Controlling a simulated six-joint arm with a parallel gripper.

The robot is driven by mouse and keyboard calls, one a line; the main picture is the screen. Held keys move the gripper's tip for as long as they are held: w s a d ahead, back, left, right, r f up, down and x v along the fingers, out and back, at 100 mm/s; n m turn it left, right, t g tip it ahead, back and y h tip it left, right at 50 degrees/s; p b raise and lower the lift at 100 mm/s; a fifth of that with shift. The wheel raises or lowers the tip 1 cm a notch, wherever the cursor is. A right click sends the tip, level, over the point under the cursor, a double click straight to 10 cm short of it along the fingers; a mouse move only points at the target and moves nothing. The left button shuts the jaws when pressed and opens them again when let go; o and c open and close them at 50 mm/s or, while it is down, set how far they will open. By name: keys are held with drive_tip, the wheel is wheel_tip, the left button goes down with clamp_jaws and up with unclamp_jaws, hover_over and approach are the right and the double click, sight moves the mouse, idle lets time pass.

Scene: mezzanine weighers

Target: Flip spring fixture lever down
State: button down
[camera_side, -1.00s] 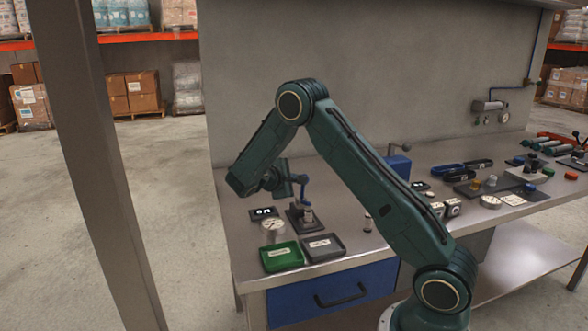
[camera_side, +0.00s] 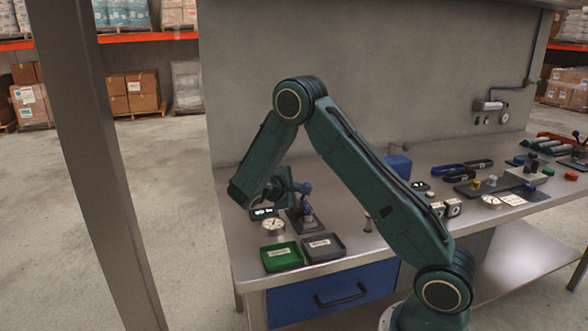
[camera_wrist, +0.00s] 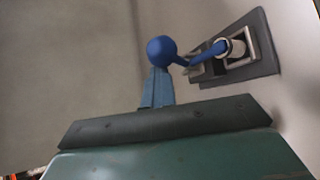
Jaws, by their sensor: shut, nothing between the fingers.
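The spring fixture (camera_side: 307,224) stands on the bench's left part, with a dark base plate. Its blue lever (camera_wrist: 207,54) shows in the wrist view, running from the fixture's pivot to a round blue knob (camera_wrist: 161,50). In the side view the blue knob (camera_side: 306,188) sits above the base, so the lever looks partly lowered. My gripper (camera_side: 297,187) is shut and empty, right beside the knob. In the wrist view my fingertips (camera_wrist: 159,74) meet the knob's outline; whether they touch it I cannot tell. My wrist hides part of the fixture's left side.
A green tray (camera_side: 282,268) and a dark tray (camera_side: 340,249) lie in front of the fixture. A blue block (camera_side: 398,168) stands behind on the right, with several tools further right.

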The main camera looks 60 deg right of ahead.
drive_tip(key=shift+s+d+f, duration=0.1)
drive_tip(key=shift+s, duration=0.1)
drive_tip(key=w+r, duration=0.2)
drive_tip(key=w, duration=0.2)
drive_tip(key=a+f, duration=0.1)
drive_tip(key=a, duration=0.1)
drive_tip(key=a+f, duration=0.1)
drive_tip(key=a, duration=0.2)
drive_tip(key=a+f, duration=0.2)
drive_tip(key=a, duration=0.1)
drive_tip(key=shift+w+a+f, duration=0.1)
drive_tip(key=shift+w+a, duration=0.1)
drive_tip(key=shift+w, duration=0.05)
idle(0.4)
